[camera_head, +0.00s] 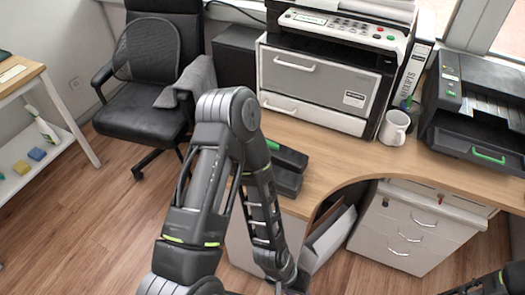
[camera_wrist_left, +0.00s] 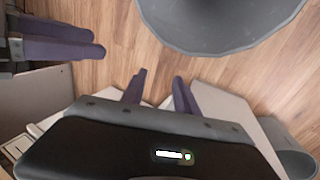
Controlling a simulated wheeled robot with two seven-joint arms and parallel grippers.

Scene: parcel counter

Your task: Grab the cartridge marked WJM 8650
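No marking WJM 8650 is readable in either view. A black thing with a green part (camera_head: 287,168) lies on the desk's left end, partly behind my left arm; it may be a cartridge, but I cannot tell. My left arm reaches up and then down past the desk's front edge, and its gripper is low at the bottom of the head view. In the left wrist view the two fingers of my left gripper (camera_wrist_left: 159,78) stand apart with nothing between them. Another pair of dark fingers (camera_wrist_left: 100,42), probably my right gripper's, shows at the left there; their gap is unclear.
A white drawer unit (camera_head: 415,228) stands below. A black chair (camera_head: 150,75) and a shelf table (camera_head: 20,75) are at left.

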